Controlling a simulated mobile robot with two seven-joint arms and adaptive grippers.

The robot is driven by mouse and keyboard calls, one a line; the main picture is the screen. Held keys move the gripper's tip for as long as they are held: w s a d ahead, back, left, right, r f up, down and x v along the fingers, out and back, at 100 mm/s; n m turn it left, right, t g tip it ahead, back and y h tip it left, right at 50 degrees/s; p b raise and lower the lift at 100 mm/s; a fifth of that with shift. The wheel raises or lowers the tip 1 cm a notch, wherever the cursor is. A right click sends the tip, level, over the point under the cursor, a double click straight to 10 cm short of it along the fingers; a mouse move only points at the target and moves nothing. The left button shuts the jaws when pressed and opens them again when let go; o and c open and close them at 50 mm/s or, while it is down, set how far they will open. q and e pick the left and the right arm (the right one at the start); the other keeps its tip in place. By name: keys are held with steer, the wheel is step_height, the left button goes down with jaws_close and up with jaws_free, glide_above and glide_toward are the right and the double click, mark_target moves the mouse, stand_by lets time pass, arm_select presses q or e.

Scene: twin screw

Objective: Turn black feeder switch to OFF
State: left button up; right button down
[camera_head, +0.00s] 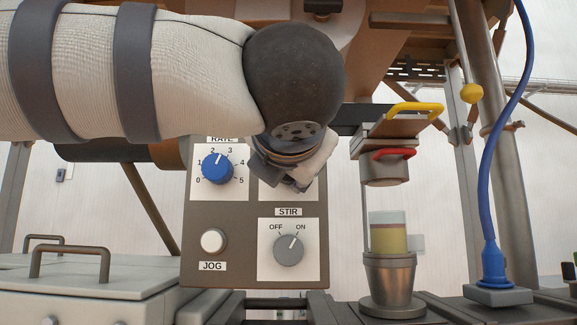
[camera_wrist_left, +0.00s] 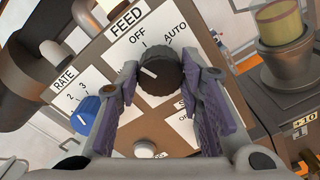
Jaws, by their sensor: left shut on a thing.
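The black feeder switch (camera_wrist_left: 160,73) is a ridged round knob on the plate labelled FEED, with OFF and AUTO marks above it in the left wrist view. A short white mark shows on the left part of its face, on the OFF side rather than the AUTO side. My left gripper (camera_wrist_left: 170,82) has a purple-padded finger on each side of the knob and is shut on it. In the head view my left gripper (camera_head: 293,165) is in front of the panel's upper right plate and hides the switch. My right gripper is not in view.
The grey control panel (camera_head: 230,218) also carries a blue RATE knob (camera_head: 217,169), a white JOG button (camera_head: 213,240) and a grey STIR knob (camera_head: 289,249). A metal cup (camera_head: 390,283) and a blue cable (camera_head: 487,170) stand to the right. A handled lid (camera_head: 95,287) lies at left.

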arm_select(q)
steer(key=shift+m, duration=1.8)
steer(key=o, duration=1.2)
steer(key=shift+w, duration=0.15)
steer(key=shift+c, duration=0.2)
step_height(320, 180, up, 10)
